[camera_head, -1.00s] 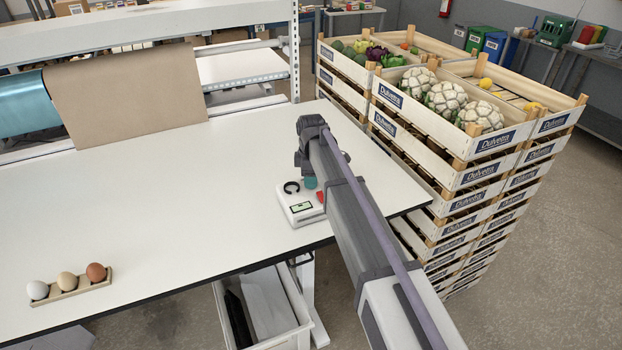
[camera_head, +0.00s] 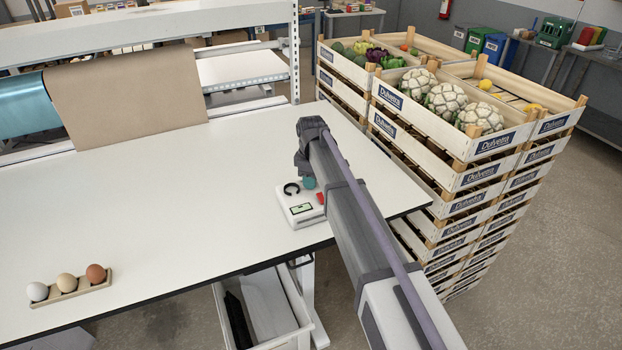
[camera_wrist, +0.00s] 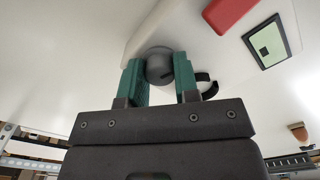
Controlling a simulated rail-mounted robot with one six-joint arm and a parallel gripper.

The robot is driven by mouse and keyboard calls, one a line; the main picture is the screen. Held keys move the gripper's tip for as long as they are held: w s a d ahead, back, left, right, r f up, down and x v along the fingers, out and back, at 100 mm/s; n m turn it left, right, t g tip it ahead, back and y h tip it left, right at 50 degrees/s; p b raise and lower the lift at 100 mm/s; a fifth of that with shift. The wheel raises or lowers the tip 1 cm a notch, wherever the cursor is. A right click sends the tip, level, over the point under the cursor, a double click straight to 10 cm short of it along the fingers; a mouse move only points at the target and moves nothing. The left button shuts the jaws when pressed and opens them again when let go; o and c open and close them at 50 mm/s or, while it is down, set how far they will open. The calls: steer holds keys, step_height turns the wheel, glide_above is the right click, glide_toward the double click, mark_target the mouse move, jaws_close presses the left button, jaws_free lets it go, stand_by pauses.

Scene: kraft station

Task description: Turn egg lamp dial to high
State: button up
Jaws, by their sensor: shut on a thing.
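The egg lamp (camera_head: 303,219) is a small white box near the table's right front edge, with a black ring, a red part and a greenish display on top. In the wrist view its white body (camera_wrist: 190,48) shows with the red part (camera_wrist: 230,12) and display (camera_wrist: 267,42). The round grey dial (camera_wrist: 160,66) sits between the green fingers of my gripper (camera_wrist: 160,72), which is shut on it. In the head view my gripper (camera_head: 309,183) is mostly hidden by my arm. The dial's setting cannot be read.
Three eggs in a wooden holder (camera_head: 68,290) stand at the table's left front. A brown paper roll (camera_head: 130,95) hangs at the back. Stacked crates (camera_head: 450,150) with vegetables stand beyond the table's right edge. The middle of the white table (camera_head: 170,200) is clear.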

steer(key=m, duration=0.9)
steer(key=shift+m, duration=0.3)
stand_by(0.4)
steer(key=o, duration=0.9)
steer(key=shift+o, duration=0.2)
step_height(320, 180, up, 11)
steer(key=p, duration=1.1)
steer(key=shift+f, duration=0.1)
